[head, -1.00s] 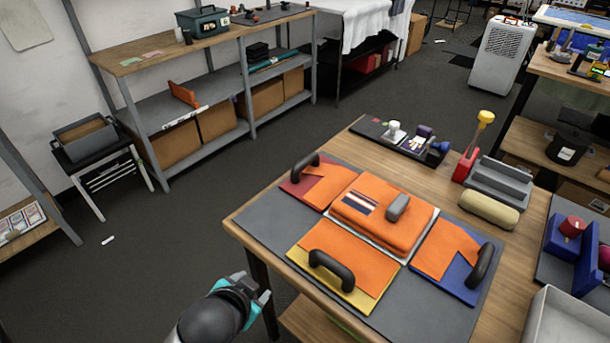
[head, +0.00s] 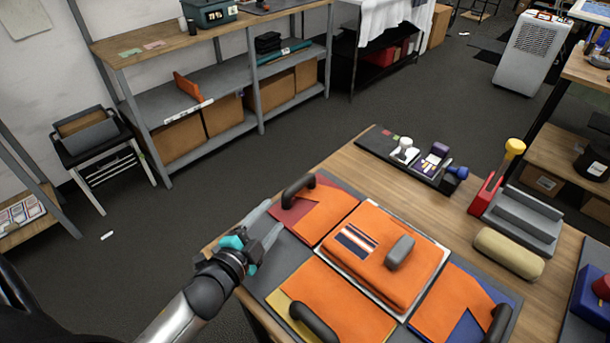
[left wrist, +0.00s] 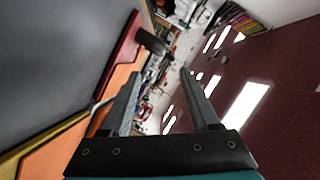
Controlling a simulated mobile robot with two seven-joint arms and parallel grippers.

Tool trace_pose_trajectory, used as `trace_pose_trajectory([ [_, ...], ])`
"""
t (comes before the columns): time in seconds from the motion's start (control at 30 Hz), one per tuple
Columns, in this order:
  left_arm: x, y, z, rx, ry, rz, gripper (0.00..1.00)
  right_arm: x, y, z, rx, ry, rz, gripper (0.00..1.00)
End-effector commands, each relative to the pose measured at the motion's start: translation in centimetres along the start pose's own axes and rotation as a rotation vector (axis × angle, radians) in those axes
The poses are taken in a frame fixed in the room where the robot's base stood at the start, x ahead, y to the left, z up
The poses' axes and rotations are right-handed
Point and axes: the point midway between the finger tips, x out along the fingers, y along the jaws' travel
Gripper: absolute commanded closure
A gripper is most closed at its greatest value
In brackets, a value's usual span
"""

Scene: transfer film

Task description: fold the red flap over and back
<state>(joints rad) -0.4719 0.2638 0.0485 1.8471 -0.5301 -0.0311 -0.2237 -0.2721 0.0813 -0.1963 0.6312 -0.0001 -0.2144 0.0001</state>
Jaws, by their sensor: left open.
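The red flap (head: 281,220) lies flat at the far left of the folding board, with a black arched handle (head: 298,188) on its outer side and orange cloth (head: 325,214) over part of it. In the left wrist view the red flap (left wrist: 121,52) and its handle (left wrist: 151,41) show at upper left. My left gripper (head: 271,223) is open and empty, just left of the red flap and apart from its handle. The yellow flap (head: 279,301) and blue flap (head: 497,291) also lie flat, partly under orange cloth. My right gripper is out of view.
A folded orange garment (head: 378,262) with a grey block (head: 400,250) on it sits on the middle panel. A stamp tray (head: 410,160), a red stand with a yellow knob (head: 486,190) and a beige roll (head: 508,253) stand behind.

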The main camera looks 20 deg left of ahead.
Motion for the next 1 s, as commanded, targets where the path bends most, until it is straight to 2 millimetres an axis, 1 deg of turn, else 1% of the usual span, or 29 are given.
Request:
trace_pose_trajectory([
  [0.03, 0.4, -0.1, -0.1, 0.0, 0.002, -0.001, 0.38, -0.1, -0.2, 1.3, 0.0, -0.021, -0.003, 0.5],
  [0.1, 1.1, 0.0, 0.0, 0.0, 0.002, -0.001, 0.38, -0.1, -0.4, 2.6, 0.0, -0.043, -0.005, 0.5],
  [0.2, 2.5, -0.1, -0.1, -0.001, 0.003, -0.003, 0.38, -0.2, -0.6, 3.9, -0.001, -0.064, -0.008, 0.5],
  [0.27, 3.4, -0.1, -0.1, -0.001, 0.003, -0.002, 0.38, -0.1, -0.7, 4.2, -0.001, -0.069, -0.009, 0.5],
  [0.4, 5.6, -0.1, 0.0, -0.001, 0.001, -0.002, 0.38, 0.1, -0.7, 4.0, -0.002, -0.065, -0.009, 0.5],
  [0.67, 9.6, -0.1, -0.1, -0.002, 0.001, -0.002, 0.38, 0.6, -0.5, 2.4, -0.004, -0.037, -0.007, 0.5],
  [0.8, 11.7, 0.0, 0.0, -0.003, 0.001, -0.002, 0.38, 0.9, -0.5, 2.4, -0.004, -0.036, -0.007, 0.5],
  [1.0, 13.9, 0.0, 0.0, -0.004, 0.001, -0.001, 0.38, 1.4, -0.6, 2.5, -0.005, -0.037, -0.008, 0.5],
])
